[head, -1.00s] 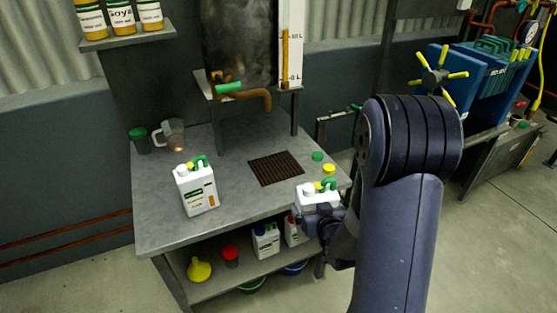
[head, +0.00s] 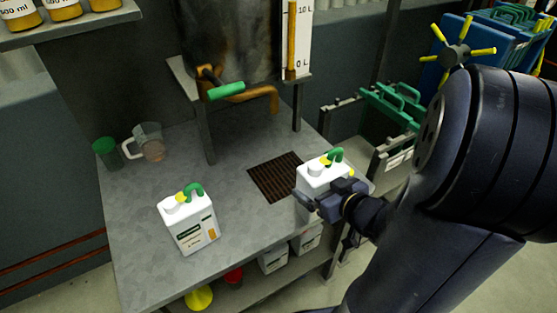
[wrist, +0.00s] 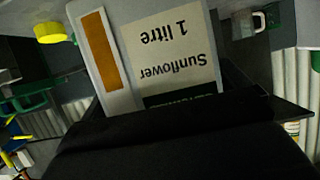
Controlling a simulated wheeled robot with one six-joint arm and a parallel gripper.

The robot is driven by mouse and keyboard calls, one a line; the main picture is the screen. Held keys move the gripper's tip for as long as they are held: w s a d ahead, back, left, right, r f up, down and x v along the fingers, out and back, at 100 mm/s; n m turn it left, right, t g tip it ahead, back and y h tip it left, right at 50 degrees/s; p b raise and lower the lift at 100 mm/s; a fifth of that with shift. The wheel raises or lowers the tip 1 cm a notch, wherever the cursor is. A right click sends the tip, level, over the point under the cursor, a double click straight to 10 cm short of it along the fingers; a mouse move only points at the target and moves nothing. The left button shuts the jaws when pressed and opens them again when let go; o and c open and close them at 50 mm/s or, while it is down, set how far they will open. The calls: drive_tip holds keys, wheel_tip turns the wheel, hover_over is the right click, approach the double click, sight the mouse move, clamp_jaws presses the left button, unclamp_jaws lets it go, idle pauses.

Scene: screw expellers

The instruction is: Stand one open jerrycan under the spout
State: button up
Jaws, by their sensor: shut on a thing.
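My gripper (head: 332,196) is shut on a white jerrycan (head: 318,177) with a green handle, at the right side of the bench. The wrist view shows its label (wrist: 168,55), upside down, reading Sunflower 1 litre. The held can looks upright, just right of the dark grate (head: 268,180). I cannot tell whether its base touches the bench. The orange-brown spout (head: 272,98) with a green lever (head: 226,91) hangs from the tank, above the back of the grate. Another white jerrycan (head: 190,225) stands at the bench's front left. Whether either neck is open is unclear.
The tank stand's leg (head: 208,135) rises left of the grate. The grate is empty. More cans (head: 274,259) and a yellow funnel (head: 199,297) sit on the lower shelf.

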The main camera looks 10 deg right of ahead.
sight(307, 168)
drive_tip(key=shift+w+r+b+x, duration=0.2)
drive_tip(key=shift+r+b+x, duration=0.4)
drive_tip(key=shift+x, duration=2.25)
drive_tip(key=shift+w+r+b+x, duration=0.2)
drive_tip(key=shift+r+b+x, duration=0.3)
drive_tip(key=shift+x, duration=2.35)
drive_tip(key=shift+w+r+b+x, duration=0.25)
drive_tip(key=shift+r+b+x, duration=0.35)
drive_tip(key=shift+x, duration=2.2)
drive_tip(key=shift+a+f, duration=0.15)
drive_tip(key=shift+a, duration=0.05)
drive_tip(key=shift+f, duration=0.15)
drive_tip(key=o, duration=1.3)
drive_tip(key=shift+c, duration=0.2)
drive_tip(key=shift+r, duration=0.25)
drive_tip(key=shift+p+v, duration=1.5)
drive_tip(key=shift+v, duration=4.5)
